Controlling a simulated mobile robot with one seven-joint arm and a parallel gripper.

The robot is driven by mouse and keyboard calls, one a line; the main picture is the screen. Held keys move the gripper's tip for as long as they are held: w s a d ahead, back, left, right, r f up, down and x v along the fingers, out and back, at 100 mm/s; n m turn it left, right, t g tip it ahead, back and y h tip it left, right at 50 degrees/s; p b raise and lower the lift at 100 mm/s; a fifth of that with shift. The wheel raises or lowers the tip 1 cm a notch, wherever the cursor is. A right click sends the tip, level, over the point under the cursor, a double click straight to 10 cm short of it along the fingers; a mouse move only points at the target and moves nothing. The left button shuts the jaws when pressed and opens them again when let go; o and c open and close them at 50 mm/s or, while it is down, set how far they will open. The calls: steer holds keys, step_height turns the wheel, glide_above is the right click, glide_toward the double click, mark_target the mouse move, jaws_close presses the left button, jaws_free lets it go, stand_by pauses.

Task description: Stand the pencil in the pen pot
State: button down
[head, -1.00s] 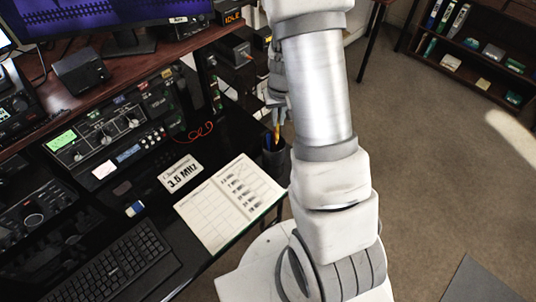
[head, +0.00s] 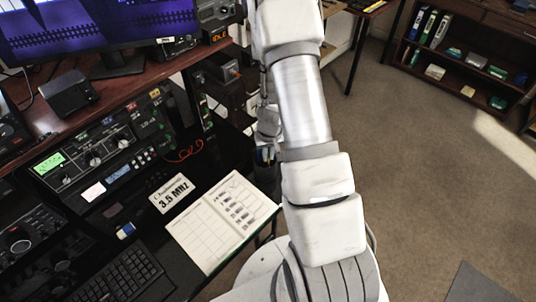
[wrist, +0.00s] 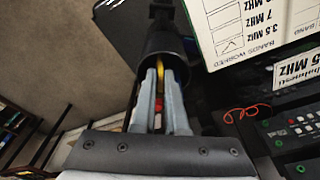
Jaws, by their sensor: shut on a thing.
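The pencil (wrist: 160,76) shows as a yellow strip between my gripper's fingers (wrist: 160,80) in the wrist view, with a red part further back. My gripper is shut on it. The pen pot (wrist: 168,44) is a dark round cup directly ahead of the fingertips, and the pencil's far end reaches into its mouth. Whether it touches the bottom is hidden. In the head view my gripper (head: 267,138) is just above the pen pot (head: 268,172), which is partly covered by my arm. Something blue shows at the pot's rim.
An open notebook (head: 212,232) lies left of the pot, with a 3.5 MHz card (head: 172,194) behind it. Radio gear (head: 105,150) and an orange cable (head: 188,152) are further left. A keyboard (head: 115,282) lies at the front.

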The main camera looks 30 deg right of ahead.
steer(key=c, duration=1.4)
jaws_free()
steer(key=shift+f, duration=0.15)
steer(key=shift+o, duration=0.8)
